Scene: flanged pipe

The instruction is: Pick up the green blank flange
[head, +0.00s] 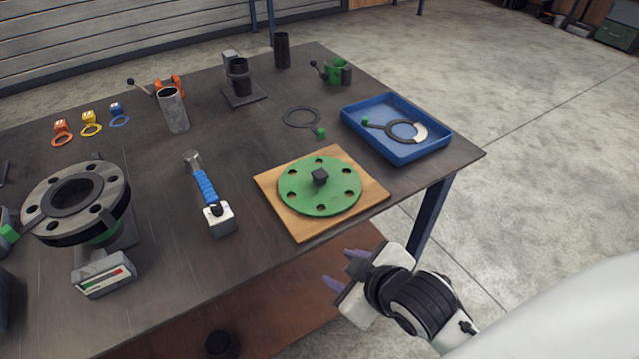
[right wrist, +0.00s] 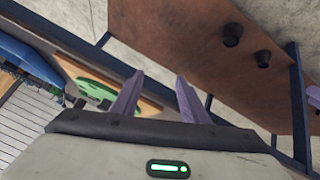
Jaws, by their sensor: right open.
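The green blank flange (head: 341,196) lies flat on a square wooden board (head: 295,223) near the front edge of the table. My right gripper (head: 343,269) is open and empty, in front of the table edge, nearer to me than the board. In the right wrist view its two purple fingers (right wrist: 154,98) stand apart with nothing between them. Part of the green flange (right wrist: 92,90) shows there to the left, partly hidden by a finger.
A blue tray (head: 446,143) holding a ring-shaped part is behind right of the board. A dark ring gasket (head: 287,122) lies behind. A brown lower shelf (head: 290,300) is under the table.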

